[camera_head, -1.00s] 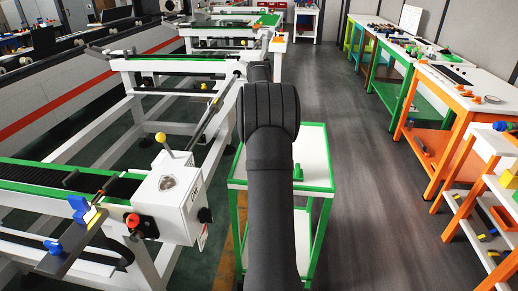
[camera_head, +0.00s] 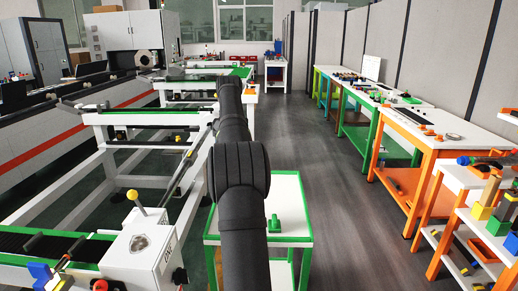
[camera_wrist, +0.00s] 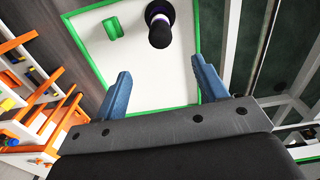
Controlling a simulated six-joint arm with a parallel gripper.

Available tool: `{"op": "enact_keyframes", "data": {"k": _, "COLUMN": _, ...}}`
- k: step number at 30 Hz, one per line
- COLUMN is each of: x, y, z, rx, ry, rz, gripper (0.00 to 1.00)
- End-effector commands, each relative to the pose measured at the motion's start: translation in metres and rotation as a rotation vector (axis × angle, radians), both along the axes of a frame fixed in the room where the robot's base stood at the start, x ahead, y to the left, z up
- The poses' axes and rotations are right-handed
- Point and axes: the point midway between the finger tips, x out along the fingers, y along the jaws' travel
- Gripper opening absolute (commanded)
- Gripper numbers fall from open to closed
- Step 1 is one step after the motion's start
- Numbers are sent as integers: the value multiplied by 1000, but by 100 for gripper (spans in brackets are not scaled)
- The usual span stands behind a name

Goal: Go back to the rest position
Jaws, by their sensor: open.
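My gripper (camera_wrist: 161,66) shows in the wrist view with its two blue fingers wide apart. Nothing is between them. They hang above a white tabletop with a green rim (camera_wrist: 72,13) and look apart from it. In the head view my black arm reaches away over the left side of this small green-rimmed table (camera_head: 290,190); the gripper itself does not show there.
A green piece (camera_head: 274,223) stands on the small table. Conveyor frames and a white box with a yellow-knobbed lever (camera_head: 140,245) stand left. Orange-framed benches (camera_head: 440,140) line the right. The grey floor (camera_head: 335,190) between is clear.

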Motion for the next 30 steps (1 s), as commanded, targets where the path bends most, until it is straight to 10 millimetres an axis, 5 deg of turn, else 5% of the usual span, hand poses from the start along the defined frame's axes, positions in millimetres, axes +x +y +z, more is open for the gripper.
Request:
{"op": "enact_keyframes", "data": {"k": 10, "x": 0, "y": 0, "z": -22, "rx": 0, "ry": 3, "rz": 0, "gripper": 66}}
{"op": "enact_keyframes", "data": {"k": 30, "x": 0, "y": 0, "z": -150, "rx": 0, "ry": 4, "rz": 0, "gripper": 66}}
